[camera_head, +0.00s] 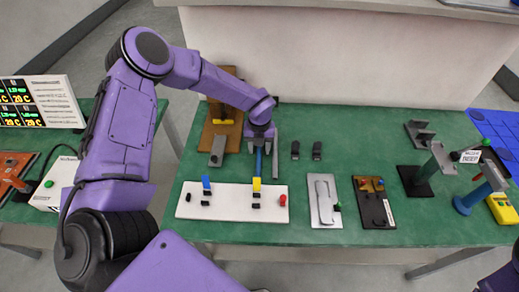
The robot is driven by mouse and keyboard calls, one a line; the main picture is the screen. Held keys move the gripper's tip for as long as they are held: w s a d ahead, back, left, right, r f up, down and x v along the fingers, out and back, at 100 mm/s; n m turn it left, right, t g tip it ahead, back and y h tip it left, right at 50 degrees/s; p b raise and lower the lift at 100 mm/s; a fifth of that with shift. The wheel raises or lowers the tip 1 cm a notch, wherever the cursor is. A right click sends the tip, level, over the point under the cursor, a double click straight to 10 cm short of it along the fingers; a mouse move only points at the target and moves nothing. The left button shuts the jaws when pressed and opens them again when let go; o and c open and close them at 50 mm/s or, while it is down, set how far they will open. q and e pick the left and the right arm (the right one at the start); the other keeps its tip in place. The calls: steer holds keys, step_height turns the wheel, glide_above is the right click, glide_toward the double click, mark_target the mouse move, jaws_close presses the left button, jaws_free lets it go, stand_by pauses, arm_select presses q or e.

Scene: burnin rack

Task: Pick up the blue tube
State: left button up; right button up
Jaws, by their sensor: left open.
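My left gripper (266,160) is open above the back edge of the long white board (230,211). A slim blue upright piece (259,161) shows just under the gripper's purple wrist, above a yellow block (256,185); I cannot tell whether it is a tube or how it meets the fingers. A dark grey bar stands just to its right. Another blue cylindrical piece (462,205) stands at the right of the green table, at the foot of a slanted grey post.
The green table (350,123) also holds a brown stand (214,137), a grey-white plate (324,202), a brown-and-black plate (374,203), dark posts (416,180) and a yellow device (503,208). The white board carries a blue block (206,185) and a red piece (283,200).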

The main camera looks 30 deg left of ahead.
arm_select(q)
steer(key=shift+r, duration=0.1)
jaws_close()
